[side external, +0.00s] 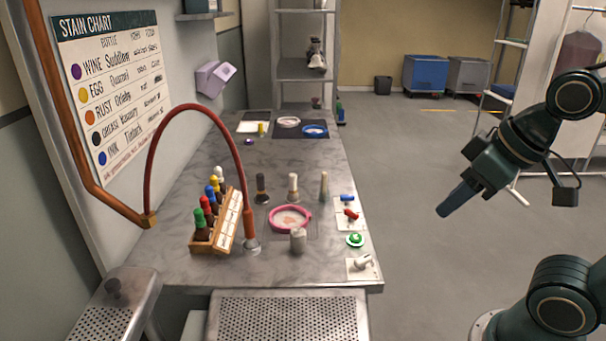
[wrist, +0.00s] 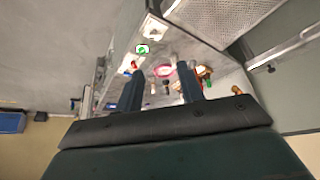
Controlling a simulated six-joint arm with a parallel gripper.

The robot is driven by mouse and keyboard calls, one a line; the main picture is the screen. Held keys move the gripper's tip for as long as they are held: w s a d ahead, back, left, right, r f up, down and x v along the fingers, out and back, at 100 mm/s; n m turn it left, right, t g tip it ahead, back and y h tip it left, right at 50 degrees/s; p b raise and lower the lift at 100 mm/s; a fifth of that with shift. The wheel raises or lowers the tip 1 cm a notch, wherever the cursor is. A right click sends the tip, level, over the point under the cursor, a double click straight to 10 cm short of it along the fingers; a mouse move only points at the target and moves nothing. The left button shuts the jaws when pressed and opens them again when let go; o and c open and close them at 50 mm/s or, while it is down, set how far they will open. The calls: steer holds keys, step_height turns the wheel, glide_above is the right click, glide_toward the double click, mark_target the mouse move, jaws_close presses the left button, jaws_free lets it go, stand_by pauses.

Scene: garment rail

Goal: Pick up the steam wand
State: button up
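The steam wand (side external: 249,222) appears to be the copper-coloured handle at the end of a red hose (side external: 176,118). It stands upright in a small metal holder on the steel table, just right of the bottle rack. My gripper (side external: 444,212) is in the air to the right of the table, well apart from the wand. In the wrist view its two fingers (wrist: 161,72) are spread with nothing held between them. The wand is too small to make out there.
A wooden rack of colour-capped bottles (side external: 228,222) stands left of the wand. A pink hoop (side external: 271,218), a metal cylinder (side external: 298,240) and several brushes stand right of it. The hose arches above the rack. A perforated tray (side external: 290,318) lies in front.

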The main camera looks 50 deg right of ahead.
steer(key=shift+o, duration=1.1)
